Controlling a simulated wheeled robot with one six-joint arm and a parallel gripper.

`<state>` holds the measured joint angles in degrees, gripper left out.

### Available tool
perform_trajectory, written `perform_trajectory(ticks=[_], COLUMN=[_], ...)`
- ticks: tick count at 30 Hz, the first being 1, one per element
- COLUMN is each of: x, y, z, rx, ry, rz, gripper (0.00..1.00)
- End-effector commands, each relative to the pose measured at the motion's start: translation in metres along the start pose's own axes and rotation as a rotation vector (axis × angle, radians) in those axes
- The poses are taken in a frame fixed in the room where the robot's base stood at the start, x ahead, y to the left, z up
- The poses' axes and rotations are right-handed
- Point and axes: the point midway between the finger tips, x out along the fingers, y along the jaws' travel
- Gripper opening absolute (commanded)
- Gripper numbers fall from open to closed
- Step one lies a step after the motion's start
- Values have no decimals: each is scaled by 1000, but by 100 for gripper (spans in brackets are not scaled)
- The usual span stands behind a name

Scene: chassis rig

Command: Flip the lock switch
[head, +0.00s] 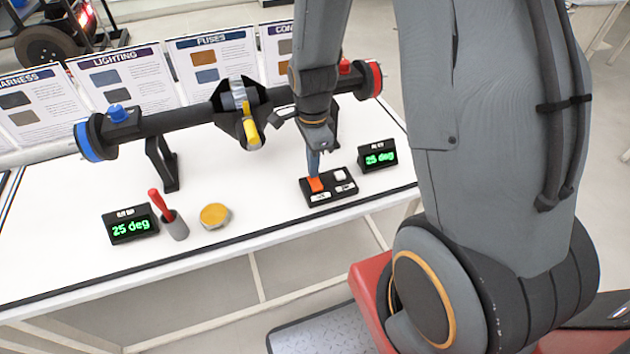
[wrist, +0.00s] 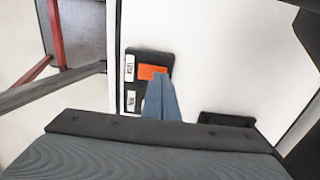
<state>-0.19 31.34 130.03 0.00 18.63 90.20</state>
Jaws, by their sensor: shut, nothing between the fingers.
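A black switch box (head: 330,192) lies on the white table, with an orange rocker (head: 316,186) on its left and a pale rocker (head: 341,175) on its right. Each has a small white label, too small to read surely. My gripper (head: 314,170) is shut and empty, pointing down with its blue-grey fingertips at the orange rocker. In the wrist view the fingertips (wrist: 159,78) overlap the edge of the orange rocker (wrist: 152,72); I cannot tell whether they touch it. The fingers hide the pale rocker there.
A black bar with a blue end (head: 95,138) and a red end (head: 374,78) spans the table behind. Displays read 25 deg at left (head: 130,226) and right (head: 378,155). A red-handled lever (head: 160,205) and a yellow disc (head: 215,215) stand left of the box.

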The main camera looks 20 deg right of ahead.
Motion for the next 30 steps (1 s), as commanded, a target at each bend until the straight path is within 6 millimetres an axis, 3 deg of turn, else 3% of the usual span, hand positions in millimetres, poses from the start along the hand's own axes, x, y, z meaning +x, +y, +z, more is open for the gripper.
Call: perform_trajectory(ticks=[30], x=[7], y=[0], z=[0], rx=[0], ry=[0], rz=[0], gripper=[0])
